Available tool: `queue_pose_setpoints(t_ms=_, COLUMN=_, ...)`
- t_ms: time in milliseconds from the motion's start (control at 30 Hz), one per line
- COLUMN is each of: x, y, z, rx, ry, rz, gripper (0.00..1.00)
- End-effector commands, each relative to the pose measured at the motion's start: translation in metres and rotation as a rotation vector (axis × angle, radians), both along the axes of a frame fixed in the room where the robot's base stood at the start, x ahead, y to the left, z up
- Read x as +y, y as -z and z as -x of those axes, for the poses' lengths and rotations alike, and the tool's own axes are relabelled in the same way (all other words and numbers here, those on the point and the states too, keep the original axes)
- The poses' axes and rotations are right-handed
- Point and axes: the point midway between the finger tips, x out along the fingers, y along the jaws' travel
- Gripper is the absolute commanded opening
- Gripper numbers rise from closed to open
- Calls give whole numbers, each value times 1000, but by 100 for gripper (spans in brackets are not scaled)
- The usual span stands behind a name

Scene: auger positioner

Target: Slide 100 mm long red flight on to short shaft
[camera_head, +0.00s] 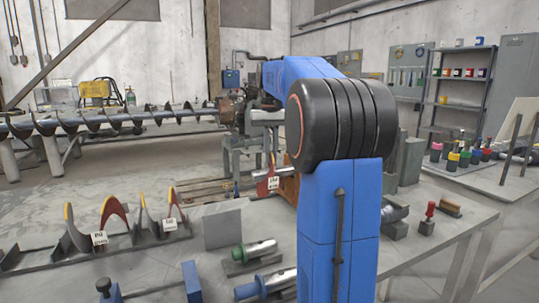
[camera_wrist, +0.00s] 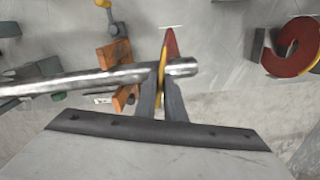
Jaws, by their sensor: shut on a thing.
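A red flight with a yellow edge (camera_wrist: 169,46) stands upright between the fingers of my gripper (camera_wrist: 164,88) in the wrist view. My gripper is shut on it. The short shaft (camera_wrist: 90,80) is a bright metal bar running across from the left, its end (camera_wrist: 184,67) showing just right of the flight. The flight crosses the shaft near this end; I cannot tell whether it is around it or only in front.
Orange supports (camera_wrist: 114,53) stand by the shaft. Another red, yellow-edged flight (camera_wrist: 290,50) is at the right of the wrist view. In the head view, a rack (camera_head: 120,242) holds several flights at left, a grey block (camera_head: 222,228) stands nearby, and a long auger (camera_head: 120,122) lies behind.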

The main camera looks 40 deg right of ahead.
Motion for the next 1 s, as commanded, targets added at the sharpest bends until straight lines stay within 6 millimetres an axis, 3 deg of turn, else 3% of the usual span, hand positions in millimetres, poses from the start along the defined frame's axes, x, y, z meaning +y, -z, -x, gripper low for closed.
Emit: queue_pose_setpoints(t_ms=1000, x=-18, y=-1, z=5, rx=-2, ry=0, rz=1, gripper=0)
